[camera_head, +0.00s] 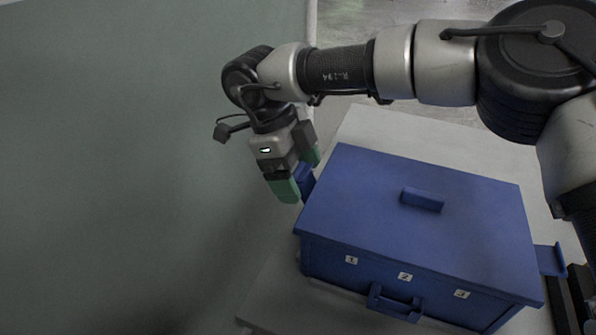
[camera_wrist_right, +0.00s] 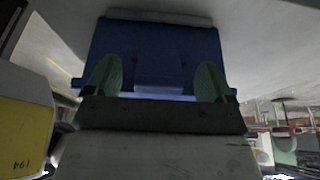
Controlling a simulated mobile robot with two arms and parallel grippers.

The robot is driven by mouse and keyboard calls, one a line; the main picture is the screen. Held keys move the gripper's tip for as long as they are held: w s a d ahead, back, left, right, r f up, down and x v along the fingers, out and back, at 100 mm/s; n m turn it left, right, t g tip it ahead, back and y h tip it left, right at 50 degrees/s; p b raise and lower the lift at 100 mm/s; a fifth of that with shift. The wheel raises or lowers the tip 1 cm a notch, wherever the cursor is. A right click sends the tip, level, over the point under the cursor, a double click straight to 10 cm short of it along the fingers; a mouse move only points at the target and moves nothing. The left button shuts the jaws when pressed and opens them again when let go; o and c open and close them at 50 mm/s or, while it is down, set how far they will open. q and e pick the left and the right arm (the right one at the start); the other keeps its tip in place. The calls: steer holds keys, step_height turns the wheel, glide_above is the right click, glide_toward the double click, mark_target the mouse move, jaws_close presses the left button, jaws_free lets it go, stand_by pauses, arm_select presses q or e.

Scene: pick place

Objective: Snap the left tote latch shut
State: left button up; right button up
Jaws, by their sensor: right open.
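The blue tote (camera_head: 410,220) stands on a pale table with its lid on. It has a small handle on the lid and a carry handle on the front. The left latch (camera_head: 305,180) is a blue flap at the tote's left side, partly hidden behind my right gripper (camera_head: 300,176). That gripper has green fingertips, is open, and points down beside the left latch. In the right wrist view, the latch (camera_wrist_right: 160,72) lies between the two green fingertips (camera_wrist_right: 158,82), in front of the tote's blue side (camera_wrist_right: 200,45). Whether the fingers touch it cannot be told. The right latch (camera_head: 550,259) sticks out from the tote's right side.
The pale table (camera_head: 380,128) shows bare behind the tote and at its left front. A large grey-green wall or panel (camera_head: 130,150) fills the left. My right arm reaches across above the tote.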

steer(key=c, duration=0.9)
steer(key=shift+d, duration=0.1)
steer(key=shift+s+d+r+y+b, duration=0.15)
steer(key=shift+y+b, duration=0.25)
steer(key=shift+y, duration=0.4)
arm_select(q)
steer(key=v, duration=0.2)
steer(key=shift+a+r, duration=0.1)
steer(key=shift+r, duration=0.2)
arm_select(e)
steer(key=o, duration=0.9)
steer(key=shift+r, duration=0.1)
